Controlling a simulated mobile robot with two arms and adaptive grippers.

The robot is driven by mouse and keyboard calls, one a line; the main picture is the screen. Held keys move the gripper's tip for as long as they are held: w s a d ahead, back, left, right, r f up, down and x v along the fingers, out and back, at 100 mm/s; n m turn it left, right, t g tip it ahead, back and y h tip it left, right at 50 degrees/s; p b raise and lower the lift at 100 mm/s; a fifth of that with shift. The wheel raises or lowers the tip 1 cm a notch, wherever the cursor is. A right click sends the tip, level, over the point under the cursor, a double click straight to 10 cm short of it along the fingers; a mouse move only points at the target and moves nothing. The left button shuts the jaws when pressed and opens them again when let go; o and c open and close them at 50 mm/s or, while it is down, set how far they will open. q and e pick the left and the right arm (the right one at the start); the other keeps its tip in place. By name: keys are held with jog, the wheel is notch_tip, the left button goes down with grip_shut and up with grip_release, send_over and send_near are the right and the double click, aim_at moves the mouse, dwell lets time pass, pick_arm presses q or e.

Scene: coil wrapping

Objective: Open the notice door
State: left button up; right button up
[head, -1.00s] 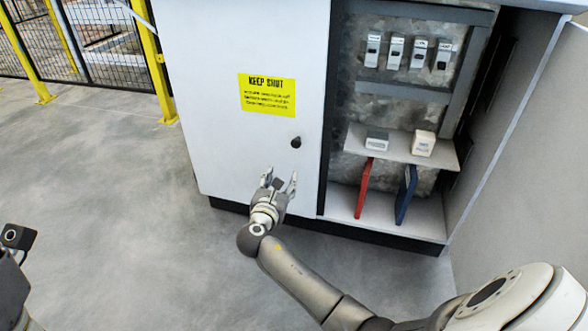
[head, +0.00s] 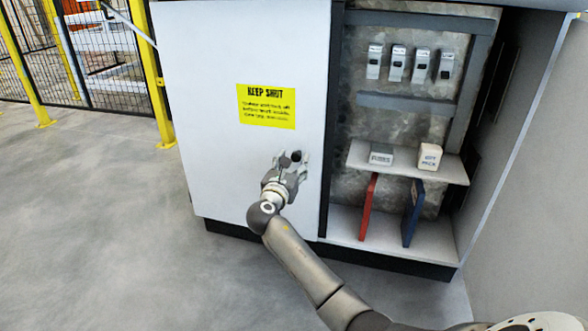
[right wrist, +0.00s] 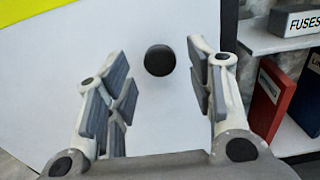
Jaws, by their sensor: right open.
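The notice door (head: 240,50) is a white cabinet door with a yellow "KEEP SHUT" notice (head: 266,106); it stands shut. Its small round black knob (head: 296,156) is near the right edge, below the notice. My right gripper (head: 291,160) is open in front of the door at the knob. In the right wrist view the knob (right wrist: 160,60) shows between the spread fingers (right wrist: 160,85), a little beyond their tips, with neither finger visibly touching it. My left gripper is not in view.
Right of the door, an open bay has a shelf (head: 450,168) with a fuses box (head: 381,155) and a white box (head: 429,157). Red (head: 368,207) and blue (head: 412,213) binders stand below. Floor (head: 110,220) at left is clear; a yellow-posted fence (head: 160,80) stands behind.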

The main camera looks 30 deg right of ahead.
jog(key=shift+w+d, duration=0.4)
jog(key=shift+d, duration=0.1)
jog(key=shift+c, duration=0.2)
grip_shut()
